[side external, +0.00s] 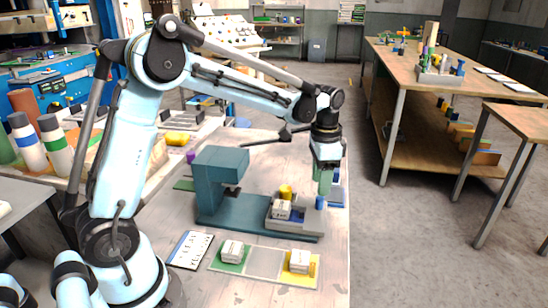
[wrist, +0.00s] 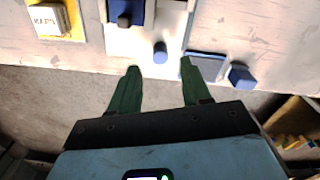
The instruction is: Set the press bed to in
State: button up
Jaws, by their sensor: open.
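The teal press (side external: 220,172) stands on the bench, with a long teal base running right. The grey press bed (side external: 273,224) sits toward the base's right end, out from under the head. It carries a white block (side external: 281,209) and a dark blue piece (side external: 297,214). A blue knob (side external: 320,203) is at the bed's right end. My gripper (side external: 323,188) points down just above the knob. In the wrist view its green fingers (wrist: 160,68) are apart and empty, with the blue knob (wrist: 160,53) just beyond and between their tips; contact is unclear.
White blocks sit on a green pad (side external: 243,267) and a yellow pad (side external: 313,272) in front of the press. A yellow cylinder (side external: 286,191) stands behind the bed. A blue tray (wrist: 205,66) and blue block (wrist: 241,76) lie close by at the bench edge.

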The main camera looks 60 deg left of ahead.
aim_at(319, 198)
jog(key=shift+f, duration=2.75)
grip_shut()
